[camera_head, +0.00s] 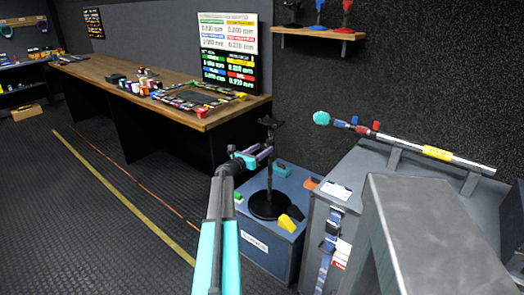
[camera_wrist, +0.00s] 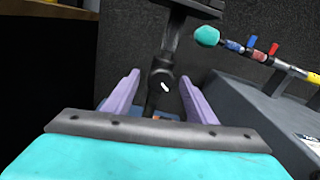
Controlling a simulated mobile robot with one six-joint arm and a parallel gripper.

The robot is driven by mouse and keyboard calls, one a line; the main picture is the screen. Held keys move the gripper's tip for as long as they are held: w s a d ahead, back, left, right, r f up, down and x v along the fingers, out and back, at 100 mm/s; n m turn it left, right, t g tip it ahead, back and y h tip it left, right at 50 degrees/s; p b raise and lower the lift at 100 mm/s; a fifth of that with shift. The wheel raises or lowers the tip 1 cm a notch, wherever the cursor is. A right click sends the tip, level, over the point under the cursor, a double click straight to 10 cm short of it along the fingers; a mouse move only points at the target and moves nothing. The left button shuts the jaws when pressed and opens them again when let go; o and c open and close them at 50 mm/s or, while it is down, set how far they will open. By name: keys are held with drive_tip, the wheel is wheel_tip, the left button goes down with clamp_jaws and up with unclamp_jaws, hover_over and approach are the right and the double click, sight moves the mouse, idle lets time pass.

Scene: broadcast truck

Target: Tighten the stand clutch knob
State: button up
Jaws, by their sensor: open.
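A black stand rises from a round base (camera_head: 268,205) on a blue case, with a dark plate at its top (camera_head: 270,122). In the wrist view its dark clutch knob (camera_wrist: 162,86), with a small white mark, shows on the post. My gripper (camera_head: 264,152) is at the upper part of the post, below the top plate. In the wrist view my purple fingers (camera_wrist: 159,80) are apart, one on each side of the post and knob. I see a gap on both sides and cannot tell any contact. The lower post is partly hidden by my gripper.
The blue case (camera_head: 262,243) also carries yellow, green and dark small items. A grey case (camera_head: 318,225) stands to its right, near a boom pole (camera_head: 400,147) with a teal tip. A wooden workbench (camera_head: 105,72) runs along the back left. The floor at left is clear.

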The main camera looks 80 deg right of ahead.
drive_tip(key=shift+s+d, duration=0.2)
drive_tip(key=shift+d, duration=0.15)
